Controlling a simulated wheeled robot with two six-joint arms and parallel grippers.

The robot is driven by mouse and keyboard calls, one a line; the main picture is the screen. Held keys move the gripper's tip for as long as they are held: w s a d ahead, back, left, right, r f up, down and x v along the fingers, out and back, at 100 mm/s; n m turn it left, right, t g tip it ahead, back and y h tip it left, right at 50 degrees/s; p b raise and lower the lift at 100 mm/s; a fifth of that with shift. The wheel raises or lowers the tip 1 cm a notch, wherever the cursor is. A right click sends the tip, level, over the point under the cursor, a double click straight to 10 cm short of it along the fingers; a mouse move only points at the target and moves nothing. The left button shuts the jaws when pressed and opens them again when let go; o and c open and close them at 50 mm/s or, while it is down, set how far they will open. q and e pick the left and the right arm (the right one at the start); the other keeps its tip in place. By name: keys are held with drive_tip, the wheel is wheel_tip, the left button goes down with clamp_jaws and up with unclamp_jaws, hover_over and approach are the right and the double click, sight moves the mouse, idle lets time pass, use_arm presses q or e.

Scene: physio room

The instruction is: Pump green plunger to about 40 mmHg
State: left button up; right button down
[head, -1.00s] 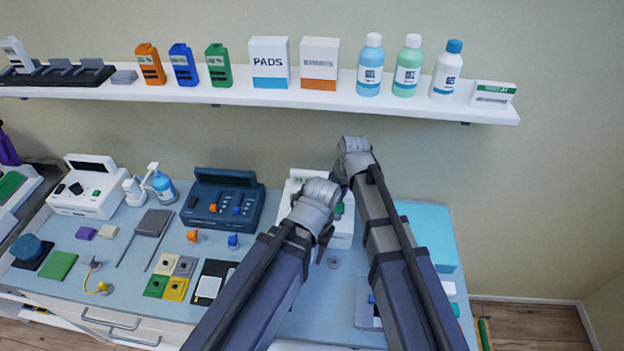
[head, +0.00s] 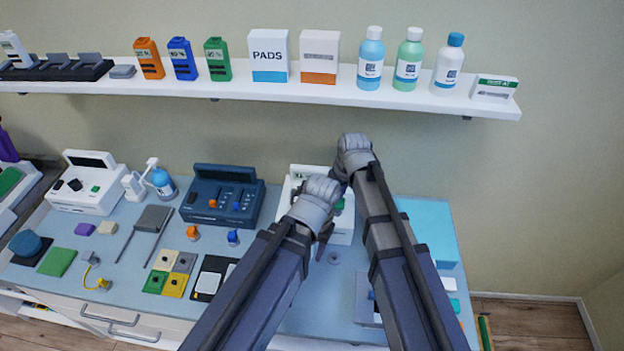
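A white device (head: 299,171) stands at the back of the blue-grey counter, mostly covered by my arms. A small patch of green (head: 339,206) shows on it between my two arms; I take it for the green plunger, but its height and any pressure reading are hidden. My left gripper (head: 322,187) is in front of the device, close to the green part. My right gripper (head: 352,143) is above the device's right side. The fingers of both grippers are hidden behind the wrists, so their grip and any contact do not show.
A dark blue unit (head: 222,196) with orange and blue knobs stands just left of the device. A light blue box (head: 428,232) stands right of my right arm. A white shelf (head: 215,88) with boxes and bottles runs above. Small pads and connectors lie on the counter's left.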

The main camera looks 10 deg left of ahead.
sight(338, 203)
drive_tip(key=shift+f+b, duration=1.7)
drive_tip(key=shift+f, duration=0.05)
drive_tip(key=shift+r, duration=0.15)
drive_tip(key=shift+r+p, duration=1.95)
drive_tip(key=shift+p, duration=0.2)
wheel_tip(338, 203, up, 5)
drive_tip(key=p, duration=0.5)
drive_tip(key=shift+r, duration=0.1)
